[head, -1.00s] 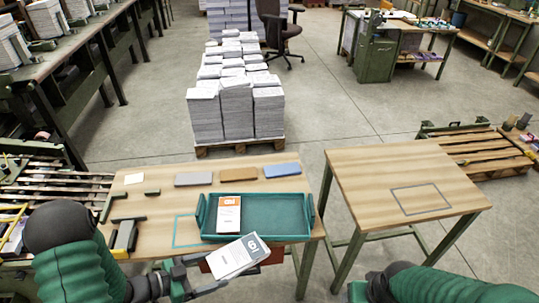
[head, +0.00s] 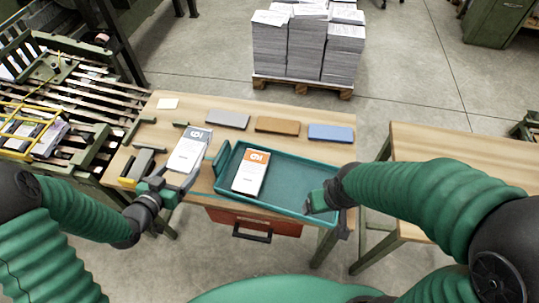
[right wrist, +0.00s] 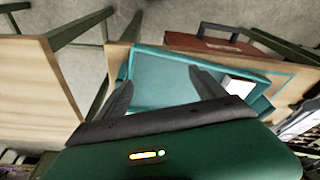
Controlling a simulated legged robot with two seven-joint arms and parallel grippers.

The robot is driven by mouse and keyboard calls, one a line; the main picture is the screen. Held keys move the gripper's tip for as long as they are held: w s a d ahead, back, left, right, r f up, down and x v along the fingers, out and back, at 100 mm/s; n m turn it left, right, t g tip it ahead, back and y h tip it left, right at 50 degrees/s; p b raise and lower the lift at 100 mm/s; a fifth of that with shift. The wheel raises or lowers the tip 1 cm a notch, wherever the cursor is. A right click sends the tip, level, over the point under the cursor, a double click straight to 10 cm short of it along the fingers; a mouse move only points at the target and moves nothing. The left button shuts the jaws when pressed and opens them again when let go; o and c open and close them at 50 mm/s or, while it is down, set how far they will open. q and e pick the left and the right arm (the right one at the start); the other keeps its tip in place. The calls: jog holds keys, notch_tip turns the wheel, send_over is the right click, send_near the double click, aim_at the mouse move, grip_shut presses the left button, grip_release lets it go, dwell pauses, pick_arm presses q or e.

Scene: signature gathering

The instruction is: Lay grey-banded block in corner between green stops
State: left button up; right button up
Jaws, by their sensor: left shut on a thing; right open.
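The grey-banded white block (head: 186,154) is in the head view, its grey band at the far end. My left gripper (head: 167,184) is shut on its near end and holds it over the left part of the table, left of the tray. Dark green stops (head: 181,125) lie at the table's left, just beyond and left of the block; another stop (head: 148,121) is farther left. Part of the corner is hard to make out. My right gripper (head: 318,200) is at the right end of the teal tray; in the right wrist view its fingers (right wrist: 158,82) are apart, with nothing between them.
The teal tray (head: 300,178) holds an orange-banded block (head: 251,172). Grey (head: 227,119), brown (head: 282,126) and blue (head: 330,133) blocks lie along the back. A grey-and-yellow tool (head: 139,166) is at the left edge. A red drawer (head: 252,224) hangs below. A second table (head: 450,150) stands right.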

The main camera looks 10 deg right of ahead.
pick_arm(q)
jog(key=shift+a+f+n, duration=0.3)
jog(key=shift+a+f, duration=0.3)
jog(key=shift+a, duration=0.1)
jog(key=b, duration=0.2)
send_over(190, 191)
jog(key=f, duration=0.6)
jog(key=shift+w+d, duration=0.1)
jog(key=shift+d, duration=0.2)
jog(key=f, duration=0.2)
jog(key=shift+a+f, duration=0.2)
jog(key=shift+f, duration=0.2)
jog(key=shift+a+f, duration=0.1)
jog(key=shift+a, duration=0.35)
jog(key=o, duration=1.7)
jog(key=shift+d, duration=0.25)
jog(key=shift+c, duration=0.2)
jog(key=shift+d, duration=0.15)
pick_arm(e)
jog(key=shift+s+a+f, duration=0.15)
jog(key=shift+a+f, duration=0.05)
jog(key=shift+f, duration=0.4)
jog(key=shift+s+a+f, duration=0.1)
jog(key=shift+a+f, duration=0.05)
jog(key=shift+f, duration=0.45)
